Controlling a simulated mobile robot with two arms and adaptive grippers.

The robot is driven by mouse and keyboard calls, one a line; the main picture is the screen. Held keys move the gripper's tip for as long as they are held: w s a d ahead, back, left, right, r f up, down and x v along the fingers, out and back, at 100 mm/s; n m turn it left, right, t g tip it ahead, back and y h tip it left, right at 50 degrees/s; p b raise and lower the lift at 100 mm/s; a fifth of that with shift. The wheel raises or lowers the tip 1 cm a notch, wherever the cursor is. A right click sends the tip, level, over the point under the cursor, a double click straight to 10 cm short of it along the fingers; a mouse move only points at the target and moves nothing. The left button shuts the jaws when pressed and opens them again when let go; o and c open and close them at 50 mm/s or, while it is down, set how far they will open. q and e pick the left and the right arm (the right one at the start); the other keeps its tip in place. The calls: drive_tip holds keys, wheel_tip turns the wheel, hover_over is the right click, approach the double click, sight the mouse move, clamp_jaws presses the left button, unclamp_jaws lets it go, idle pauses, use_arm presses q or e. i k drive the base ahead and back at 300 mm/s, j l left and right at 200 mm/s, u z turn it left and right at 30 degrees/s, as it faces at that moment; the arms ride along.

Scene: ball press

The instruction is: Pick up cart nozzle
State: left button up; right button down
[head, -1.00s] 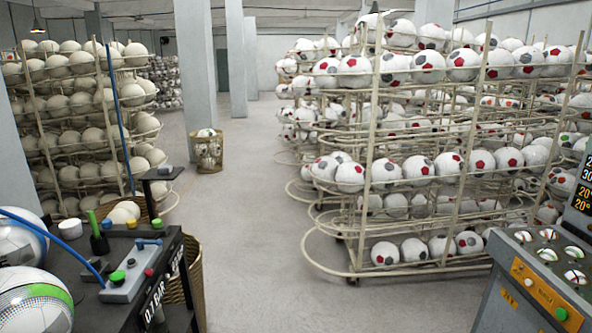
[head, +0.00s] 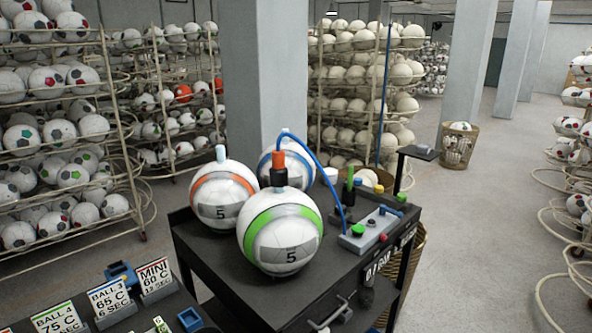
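A black cart (head: 228,262) stands in the middle of the head view. On it rest a ball with a green band (head: 283,238), a ball with an orange band (head: 221,193) and a ball with a blue band (head: 299,166). A nozzle with a black body and orange collar (head: 278,168) stands upright at the top of the green-banded ball. A blue hose (head: 322,172) arches from it down to a grey control box (head: 369,233) on the cart. A black holder with a green top (head: 349,191) stands beside the box. Neither of my grippers is in view.
A dark bench with a temperature card (head: 108,301) and blue holders is at the lower left. Racks of balls (head: 60,140) stand left and behind. A pillar (head: 265,70) rises behind the cart. A wicker basket (head: 458,146) stands further back. Floor (head: 480,240) is clear at right.

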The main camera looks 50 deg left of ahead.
sight(279, 174)
drive_tip(key=u, duration=1.5)
